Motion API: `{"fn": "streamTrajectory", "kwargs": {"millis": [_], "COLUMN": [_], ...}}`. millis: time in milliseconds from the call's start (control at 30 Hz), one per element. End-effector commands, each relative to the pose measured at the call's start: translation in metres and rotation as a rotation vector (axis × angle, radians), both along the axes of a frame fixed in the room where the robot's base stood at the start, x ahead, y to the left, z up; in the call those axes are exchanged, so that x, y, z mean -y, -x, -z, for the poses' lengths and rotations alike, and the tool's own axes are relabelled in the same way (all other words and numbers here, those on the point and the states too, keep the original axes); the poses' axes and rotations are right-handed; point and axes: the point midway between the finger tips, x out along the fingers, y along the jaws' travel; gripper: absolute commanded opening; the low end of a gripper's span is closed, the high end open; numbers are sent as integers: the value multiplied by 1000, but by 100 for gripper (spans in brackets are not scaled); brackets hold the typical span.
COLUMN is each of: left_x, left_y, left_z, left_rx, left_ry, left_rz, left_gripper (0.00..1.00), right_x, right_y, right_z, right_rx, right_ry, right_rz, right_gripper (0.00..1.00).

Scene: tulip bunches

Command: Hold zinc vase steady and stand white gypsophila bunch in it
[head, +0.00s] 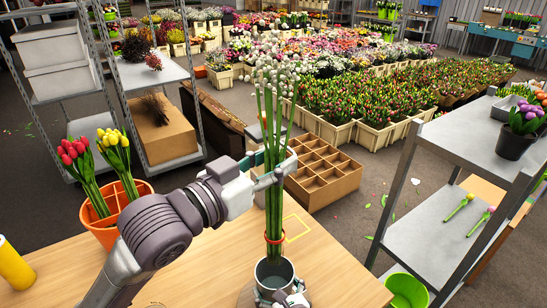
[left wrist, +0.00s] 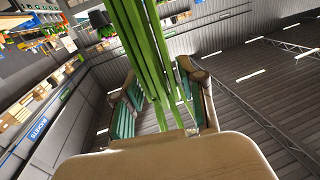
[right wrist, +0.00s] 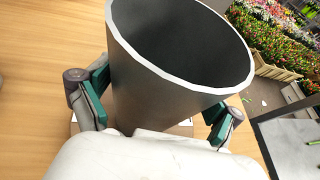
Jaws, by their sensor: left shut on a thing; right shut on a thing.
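The white gypsophila bunch (head: 271,125) is upright, with long green stems, a red band low down and pale blooms on top. My left gripper (head: 268,172) is shut on its stems; the left wrist view shows the stems (left wrist: 150,60) between the green pads (left wrist: 163,100). The grey zinc vase (head: 274,281) stands upright at the table's front, directly below the bunch. The stem ends appear at its mouth in the head view. In the right wrist view the vase (right wrist: 160,95) shows a dark interior with no stems visible. My right gripper (right wrist: 155,110) is shut around its body.
An orange bucket (head: 108,230) with red and yellow tulips stands at the table's left, near a yellow cylinder (head: 14,265). A divided cardboard box (head: 322,175) lies beyond the table. A grey shelf (head: 440,225) stands right; the table's right part is clear.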

Motion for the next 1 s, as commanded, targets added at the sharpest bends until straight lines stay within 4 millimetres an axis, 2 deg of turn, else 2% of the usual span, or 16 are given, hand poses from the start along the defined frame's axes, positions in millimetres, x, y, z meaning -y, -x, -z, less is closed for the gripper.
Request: {"fn": "streamTrajectory", "kwargs": {"millis": [1000], "left_x": [0], "left_y": [0], "left_z": [99], "left_rx": [-3], "left_ry": [-1], "left_rz": [0], "left_gripper": [0], "right_x": [1], "right_y": [0], "right_z": [2], "right_rx": [-3], "right_ry": [5], "right_rz": [1], "right_gripper": [26]}}
